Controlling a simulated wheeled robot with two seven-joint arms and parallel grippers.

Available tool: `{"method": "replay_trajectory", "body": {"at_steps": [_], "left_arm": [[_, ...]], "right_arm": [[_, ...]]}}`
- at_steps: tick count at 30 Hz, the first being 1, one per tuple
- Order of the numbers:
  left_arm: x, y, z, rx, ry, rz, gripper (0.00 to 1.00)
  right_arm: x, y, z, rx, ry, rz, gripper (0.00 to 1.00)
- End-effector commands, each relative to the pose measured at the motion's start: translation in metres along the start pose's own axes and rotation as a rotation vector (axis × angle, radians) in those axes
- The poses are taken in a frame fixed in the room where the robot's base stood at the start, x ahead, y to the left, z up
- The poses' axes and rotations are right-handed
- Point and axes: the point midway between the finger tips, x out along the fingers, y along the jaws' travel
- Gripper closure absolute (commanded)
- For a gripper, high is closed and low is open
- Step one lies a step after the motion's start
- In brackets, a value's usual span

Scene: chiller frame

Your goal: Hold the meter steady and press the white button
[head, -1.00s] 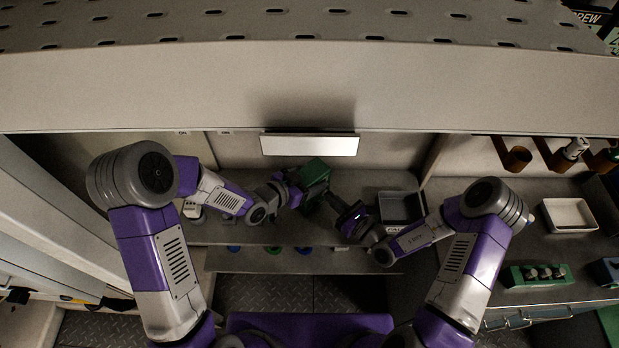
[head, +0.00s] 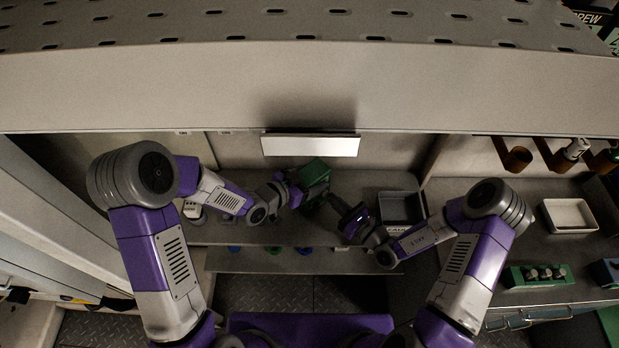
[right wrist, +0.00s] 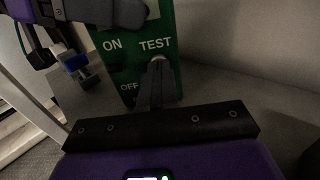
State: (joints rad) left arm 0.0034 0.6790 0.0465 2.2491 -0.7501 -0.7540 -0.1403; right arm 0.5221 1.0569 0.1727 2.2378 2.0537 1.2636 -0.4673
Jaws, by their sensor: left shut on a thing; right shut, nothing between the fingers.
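The meter is a green box (head: 315,171) standing on the grey worktop under the hood. In the right wrist view its dark green face (right wrist: 112,66) shows the labels ON, TEST and OFF. My left gripper (head: 297,187) is shut on the meter from its left side; its dark finger (right wrist: 115,12) crosses the upper face. My right gripper (head: 335,201) is shut and empty in front of the meter. In the right wrist view its fingertips (right wrist: 157,70) are just below the word TEST. A small pale edge of the white button (right wrist: 158,58) shows there, mostly hidden; contact cannot be told.
A grey tray (head: 402,208) stands just right of the meter, close to my right forearm. A white-and-blue object (right wrist: 76,63) stands left of the meter. A light panel (head: 310,145) is behind, and the hood (head: 310,85) hangs above.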

Motion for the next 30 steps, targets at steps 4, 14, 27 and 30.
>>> {"method": "replay_trajectory", "body": {"at_steps": [4,14,27,30], "left_arm": [[0.0,0.0,-0.001,0.0,0.001,0.0,0.79],[0.0,-0.001,-0.001,0.0,0.001,-0.001,0.79],[0.0,-0.001,-0.001,0.0,0.001,-0.002,0.79],[0.0,-0.001,-0.001,0.0,0.001,-0.002,0.79]], "right_arm": [[-0.01,0.0,0.0,0.001,0.001,-0.001,1.0],[-0.03,0.0,0.0,0.001,0.001,-0.001,1.0],[-0.055,0.0,0.0,0.001,0.001,0.0,1.0],[-0.058,0.0,0.0,0.001,0.0,0.0,1.0]]}}
